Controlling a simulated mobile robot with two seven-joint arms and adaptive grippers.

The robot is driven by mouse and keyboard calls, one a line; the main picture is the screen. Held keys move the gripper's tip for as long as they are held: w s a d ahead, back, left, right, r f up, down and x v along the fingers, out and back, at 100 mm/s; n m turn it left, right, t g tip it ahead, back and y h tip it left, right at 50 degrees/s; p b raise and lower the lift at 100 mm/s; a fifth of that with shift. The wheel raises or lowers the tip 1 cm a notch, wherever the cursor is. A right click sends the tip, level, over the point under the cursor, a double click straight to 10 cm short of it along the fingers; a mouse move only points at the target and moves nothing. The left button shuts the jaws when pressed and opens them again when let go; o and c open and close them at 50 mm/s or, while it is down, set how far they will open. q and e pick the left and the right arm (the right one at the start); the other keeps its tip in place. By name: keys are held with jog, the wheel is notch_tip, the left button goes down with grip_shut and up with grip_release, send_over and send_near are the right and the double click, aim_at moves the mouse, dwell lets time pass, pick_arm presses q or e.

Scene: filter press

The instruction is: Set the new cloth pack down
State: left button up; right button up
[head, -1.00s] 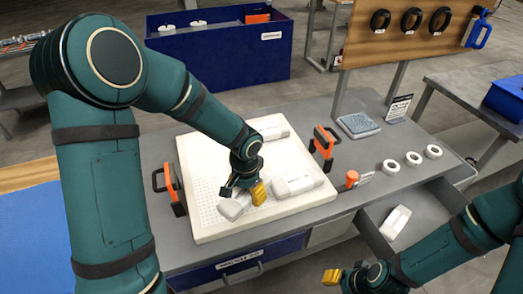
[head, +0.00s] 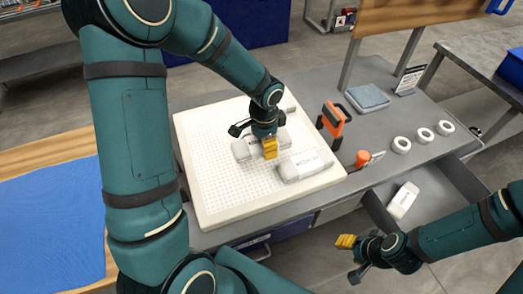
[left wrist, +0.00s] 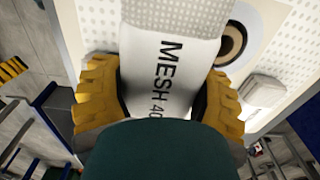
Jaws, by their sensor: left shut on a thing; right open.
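My left gripper (head: 266,146) is shut on a white cloth pack (head: 244,149) over the middle of the white perforated plate (head: 215,205). In the left wrist view the pack (left wrist: 165,75) sits between the yellow fingers and bears the print "MESH 40", partly cut off. I cannot tell whether the pack touches the plate. Another white pack (head: 304,166) lies on the plate just right of the gripper. A third pale pack (head: 290,104) shows near the far edge, partly hidden by my arm. My right gripper (head: 349,258) is open and empty in front of the bench.
An open drawer (head: 450,185) holds a white pack (head: 403,200).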

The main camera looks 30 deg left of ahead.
aim_at(264, 162)
pick_arm(q)
notch_tip(264, 162, down, 6)
jog(key=shift+f+b, duration=0.25)
jog(key=shift+b, duration=0.4)
jog(key=shift+f, duration=0.1)
jog(key=o, duration=1.3)
